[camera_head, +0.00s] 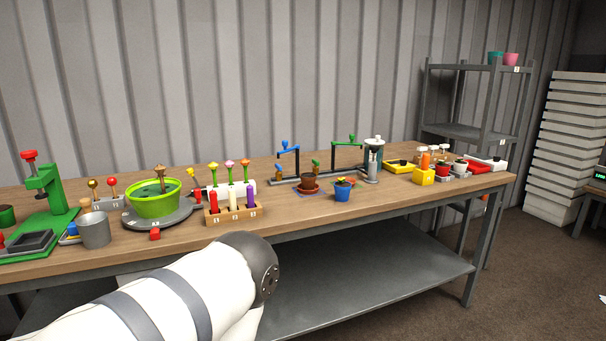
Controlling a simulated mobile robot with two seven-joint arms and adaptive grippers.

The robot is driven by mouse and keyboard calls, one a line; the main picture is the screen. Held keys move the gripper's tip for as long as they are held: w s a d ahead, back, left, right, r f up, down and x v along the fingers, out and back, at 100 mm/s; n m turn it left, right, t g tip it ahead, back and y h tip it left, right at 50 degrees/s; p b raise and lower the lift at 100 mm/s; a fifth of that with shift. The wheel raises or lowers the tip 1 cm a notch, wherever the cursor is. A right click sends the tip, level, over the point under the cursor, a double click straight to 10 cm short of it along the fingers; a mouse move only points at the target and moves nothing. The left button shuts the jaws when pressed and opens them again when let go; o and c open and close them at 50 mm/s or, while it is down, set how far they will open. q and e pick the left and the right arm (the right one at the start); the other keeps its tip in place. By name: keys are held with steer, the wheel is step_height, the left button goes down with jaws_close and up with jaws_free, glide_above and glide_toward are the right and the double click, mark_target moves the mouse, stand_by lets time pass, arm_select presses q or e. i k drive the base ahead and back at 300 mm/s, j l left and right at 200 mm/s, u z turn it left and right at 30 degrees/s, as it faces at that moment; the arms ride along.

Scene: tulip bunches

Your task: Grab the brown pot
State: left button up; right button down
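The brown pot (308,181) stands upright on the wooden table, right of the middle, below the blue and green stands. It looks dark inside and sits on a reddish saucer over a blue mat (297,193). A blue pot (342,193) with a small plant stands just right of and in front of it. One white arm of mine with grey bands reaches in at the bottom left, in front of the table edge, well apart from the brown pot. No gripper fingers show in the head view.
A bright green bowl (153,204) on a grey round base, a wooden holder (232,213) with coloured tubes, and a green press (47,200) stand to the left. A yellow tray (399,167) and small pots are at the right. Bare tabletop lies right of the blue pot.

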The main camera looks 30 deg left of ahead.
mark_target(308, 179)
steer(key=i+l+u, duration=0.95)
steer(key=u, duration=0.15)
steer(key=i+l+u, duration=0.15)
steer(key=l+u, duration=0.15)
steer(key=l, duration=0.2)
steer(key=i+l+u, duration=0.1)
steer(key=l+u, duration=0.15)
steer(key=l, duration=0.15)
steer(key=l+u, duration=0.3)
steer(key=l, duration=0.15)
steer(key=i, duration=0.05)
